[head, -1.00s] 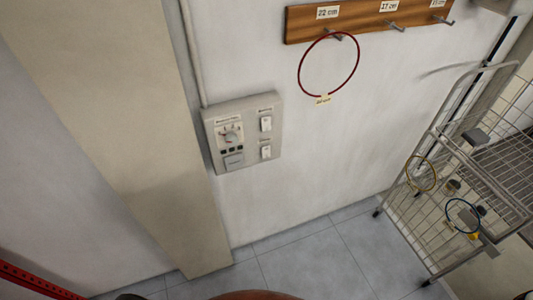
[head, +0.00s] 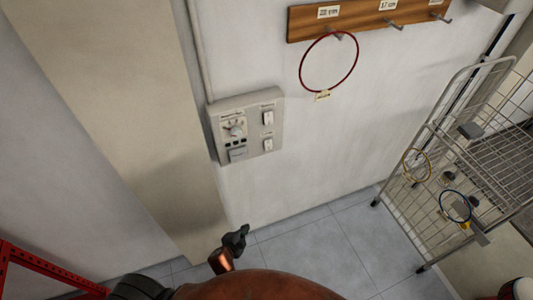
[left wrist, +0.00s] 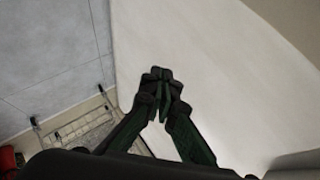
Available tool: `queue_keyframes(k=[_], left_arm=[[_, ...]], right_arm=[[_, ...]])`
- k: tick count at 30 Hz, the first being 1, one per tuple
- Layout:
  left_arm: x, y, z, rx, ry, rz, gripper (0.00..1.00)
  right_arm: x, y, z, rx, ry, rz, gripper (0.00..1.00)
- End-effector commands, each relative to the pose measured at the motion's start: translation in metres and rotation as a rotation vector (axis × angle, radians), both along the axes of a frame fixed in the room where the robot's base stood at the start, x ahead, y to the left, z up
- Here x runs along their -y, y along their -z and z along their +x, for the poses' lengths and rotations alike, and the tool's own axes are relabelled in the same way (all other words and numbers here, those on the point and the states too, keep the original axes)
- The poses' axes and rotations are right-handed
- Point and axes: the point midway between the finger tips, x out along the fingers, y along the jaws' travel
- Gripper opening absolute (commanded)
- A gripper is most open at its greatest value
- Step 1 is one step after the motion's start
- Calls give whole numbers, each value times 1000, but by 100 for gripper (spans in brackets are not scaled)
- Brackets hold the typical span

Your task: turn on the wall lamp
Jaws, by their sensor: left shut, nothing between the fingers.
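A grey switch panel (head: 246,127) is fixed to the white wall, beside a beige pillar. It carries a dial, several small buttons and two white rocker switches, an upper one (head: 268,118) and a lower one (head: 267,145). Their labels are too small to read. No lamp can be made out. My left gripper (head: 239,236) is low in front of the wall, below the panel and apart from it. In the left wrist view its fingers (left wrist: 160,92) are together and empty, with pale wall beyond. My right gripper is not in view.
A wooden hook rail (head: 360,18) holds a red ring (head: 328,62) above right of the panel. A wire cart (head: 450,160) with hanging rings stands at the right. A red frame (head: 30,270) is at lower left. Tiled floor (head: 320,240) between is clear.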

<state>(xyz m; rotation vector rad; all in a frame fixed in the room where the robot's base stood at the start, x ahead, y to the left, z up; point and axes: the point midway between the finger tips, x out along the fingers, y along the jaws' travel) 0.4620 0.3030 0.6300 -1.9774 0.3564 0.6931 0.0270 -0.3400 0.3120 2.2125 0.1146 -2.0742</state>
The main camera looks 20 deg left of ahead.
Motion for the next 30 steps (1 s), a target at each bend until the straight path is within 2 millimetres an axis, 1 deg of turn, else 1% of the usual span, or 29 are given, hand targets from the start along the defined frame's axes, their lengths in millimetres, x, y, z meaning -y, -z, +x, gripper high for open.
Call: queue_keyframes(k=[1,2,3,5,6,8,9,12,13,15,18,21,30], left_arm=[[7,-44,17,66,34,39,0],[11,-68,26,104,54,65,0],[16,-100,35,154,80,100,0],[24,-148,47,228,112,152,0],[30,-179,52,275,129,185,0],[36,-221,57,339,150,231,0],[40,-247,59,378,162,260,0],[48,-300,60,460,180,317,0],[50,-312,59,479,183,331,0],[53,-334,58,514,189,355,0],[55,-352,56,541,191,375,0],[56,-357,56,550,193,383,0],[56,-357,57,550,193,382,0]], right_arm=[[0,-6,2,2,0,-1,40],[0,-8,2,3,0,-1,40],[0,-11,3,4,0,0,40],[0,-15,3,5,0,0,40],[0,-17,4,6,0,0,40],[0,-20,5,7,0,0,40],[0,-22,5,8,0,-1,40],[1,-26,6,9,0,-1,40],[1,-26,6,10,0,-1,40],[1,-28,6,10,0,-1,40],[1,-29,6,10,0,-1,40],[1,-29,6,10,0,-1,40],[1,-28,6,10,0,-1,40]])
